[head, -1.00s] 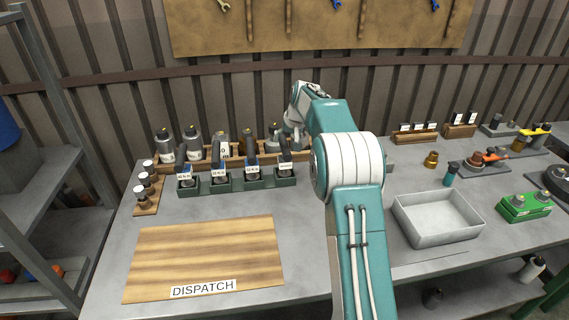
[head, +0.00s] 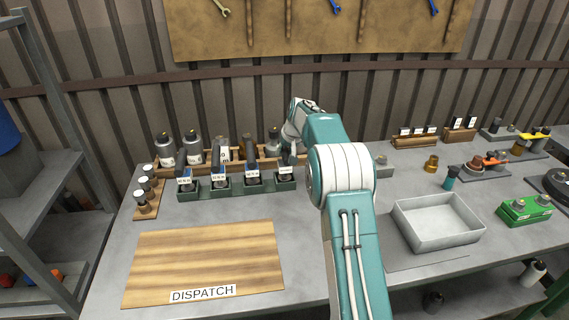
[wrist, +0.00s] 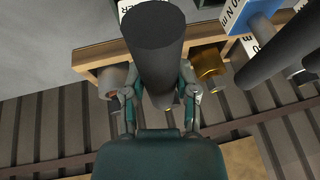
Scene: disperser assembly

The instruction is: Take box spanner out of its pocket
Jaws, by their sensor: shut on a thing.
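My gripper (wrist: 160,106) is shut on a dark grey cylinder, which I take to be the box spanner (wrist: 155,45). Its flat end faces up towards the wrist camera, and the two fingers are on either side of its lower part. Whether its lower end is still in a pocket is hidden. In the head view my gripper (head: 288,152) is at the right end of the wooden rack (head: 215,158), mostly hidden by my wrist. In the wrist view the wooden rack (wrist: 88,60) lies behind the cylinder.
Dark-handled tools with labels stand in a green rack (head: 222,186) in front. A DISPATCH board (head: 205,262) lies bare at front left, and an empty grey tray (head: 437,236) stands at right.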

